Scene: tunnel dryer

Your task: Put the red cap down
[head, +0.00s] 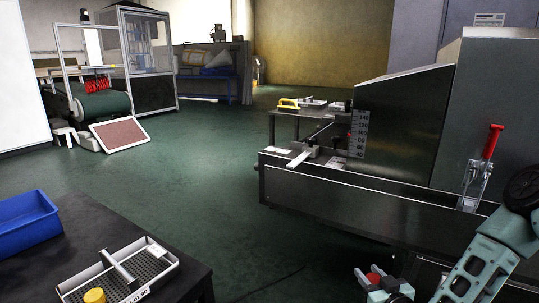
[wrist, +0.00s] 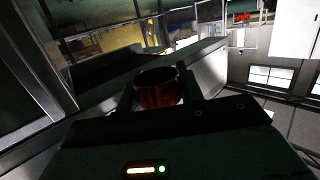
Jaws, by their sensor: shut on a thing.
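The red cap (head: 374,278) is held between the fingers of my gripper (head: 380,283), low at the bottom of the head view, right of centre. In the wrist view the red cap (wrist: 158,90) shows as a dark red round piece with a dark open rim, between the two fingers of my gripper (wrist: 160,88). My gripper is shut on it. In the head view the gripper is in front of the lower side of the metal machine, over the dark floor, and no surface shows touching the cap.
A black table (head: 195,268) at lower left bears a blue bin (head: 28,222), a white-rimmed tray (head: 160,255) and a yellow cap (head: 94,296). The long metal trough (head: 330,200) with a red-handled clamp (head: 491,142) stands at right. Green floor (head: 215,160) between them is clear.

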